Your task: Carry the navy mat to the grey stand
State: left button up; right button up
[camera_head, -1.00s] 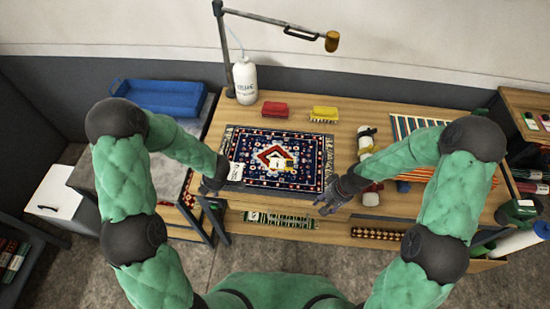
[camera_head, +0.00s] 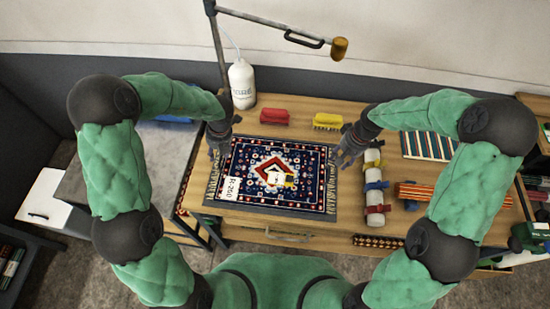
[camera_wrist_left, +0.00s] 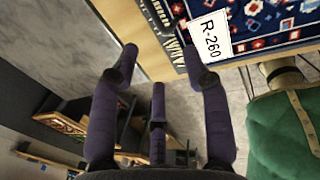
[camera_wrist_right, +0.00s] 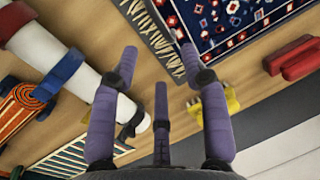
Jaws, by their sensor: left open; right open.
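The navy mat (camera_head: 315,185) has a red and white pattern and fringed ends, and lies flat on the wooden table. A white R-260 tag sits at its left end. My left gripper (camera_head: 217,150) is open by the mat's left end; the left wrist view shows the open fingers (camera_wrist_left: 160,52) near the fringe and the mat (camera_wrist_left: 285,28). My right gripper (camera_head: 345,155) is open by the mat's right end; the right wrist view shows its fingers (camera_wrist_right: 159,54) and the mat (camera_wrist_right: 240,22). The grey stand (camera_head: 160,150) is at the left, partly hidden by my left arm.
A red brush (camera_head: 274,117) and a yellow brush (camera_head: 328,122) stand behind the mat. A white bottle (camera_head: 242,85) is at the back left, under a lamp arm (camera_head: 265,20). A strapped white roll (camera_head: 374,185) lies to the right. A blue tray (camera_head: 172,119) is on the stand.

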pick_arm(q)
jog(key=shift+w+r, duration=0.15)
jog(key=shift+w, duration=0.15)
pick_arm(e)
jog(key=shift+w+r, duration=0.2)
jog(key=shift+w, duration=0.15)
pick_arm(q)
jog(key=shift+s, duration=0.15)
pick_arm(e)
jog(key=shift+s, duration=0.15)
pick_arm(q)
jog(key=x, duration=1)
jog(key=shift+f, duration=0.4)
pick_arm(e)
jog(key=f, duration=0.3)
jog(key=a+f, duration=0.1)
jog(key=f, duration=0.3)
jog(key=a+f, duration=0.1)
jog(key=f, duration=0.2)
jog(key=shift+f, duration=0.3)
pick_arm(q)
grip_shut()
pick_arm(e)
grip_shut()
